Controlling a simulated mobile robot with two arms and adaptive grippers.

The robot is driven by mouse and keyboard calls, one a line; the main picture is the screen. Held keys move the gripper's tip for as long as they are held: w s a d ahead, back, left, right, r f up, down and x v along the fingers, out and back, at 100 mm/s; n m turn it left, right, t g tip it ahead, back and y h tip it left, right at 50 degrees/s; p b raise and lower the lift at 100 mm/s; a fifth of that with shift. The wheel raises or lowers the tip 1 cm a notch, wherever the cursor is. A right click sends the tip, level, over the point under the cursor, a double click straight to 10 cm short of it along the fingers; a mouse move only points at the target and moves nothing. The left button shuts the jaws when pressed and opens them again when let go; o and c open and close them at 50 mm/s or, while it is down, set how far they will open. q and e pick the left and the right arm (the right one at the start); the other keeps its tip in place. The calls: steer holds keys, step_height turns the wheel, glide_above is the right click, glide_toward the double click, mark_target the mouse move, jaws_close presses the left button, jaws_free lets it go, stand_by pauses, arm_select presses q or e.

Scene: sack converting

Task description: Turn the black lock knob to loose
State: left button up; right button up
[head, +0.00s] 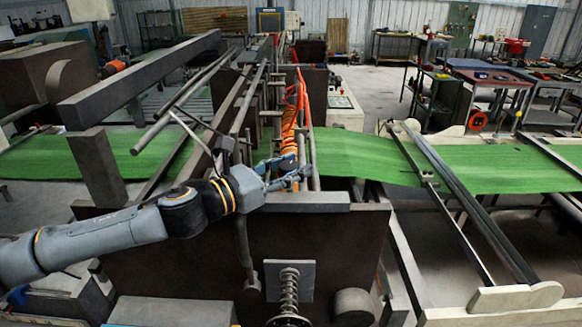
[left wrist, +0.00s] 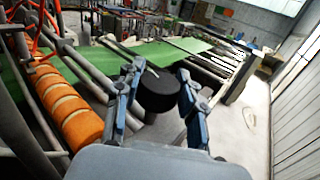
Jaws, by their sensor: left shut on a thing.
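The black lock knob (left wrist: 158,91) is a short dark cylinder with a pale line on its top, in the middle of the left wrist view. My left gripper (left wrist: 160,85) has one blue-grey finger on each side of it and is shut on it. In the head view my left arm comes in from the left, and the left gripper (head: 286,177) is over the near end of the machine. I cannot make out the knob there, behind the fingers. My right gripper is not in view.
A green sheet (head: 350,157) runs across the machine. An orange roller (left wrist: 72,112) lies left of the gripper in the wrist view. Metal bars and a dark frame (head: 190,252) surround the arm. A spring-loaded shaft (head: 289,290) stands below. Workbenches (head: 490,77) are at the back right.

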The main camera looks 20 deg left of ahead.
mark_target(288, 164)
arm_select(q)
steer(key=n+t+y, duration=0.1)
steer(key=n+y, duration=0.2)
steer(key=y, duration=0.1)
steer(key=n+t+y, duration=0.2)
steer(key=n+y, duration=0.1)
steer(key=y, duration=0.1)
steer(key=shift+d+y, duration=0.15)
steer(key=shift+y, duration=0.25)
steer(key=n+y, duration=0.2)
steer(key=y, duration=0.2)
steer(key=n+g+y, duration=0.1)
steer(key=n+y, duration=0.2)
steer(key=y, duration=0.1)
steer(key=shift+w+n, duration=0.1)
steer(key=shift+n, duration=0.2)
steer(key=n+g+y, duration=0.3)
steer(key=y, duration=0.1)
steer(key=n+g+y, duration=0.3)
steer(key=y, duration=0.1)
steer(key=shift+a+f, duration=0.1)
steer(key=shift+a, duration=0.1)
steer(key=shift+a+n+g+y, duration=0.1)
steer(key=shift+n+g+y, duration=0.7)
steer(key=shift+n+g, duration=0.8)
steer(key=shift+n+g+y, duration=0.8)
steer(key=shift+n+g, duration=0.2)
steer(key=shift+g, duration=1.1)
steer(key=o, duration=1.2)
steer(key=shift+a, duration=0.1)
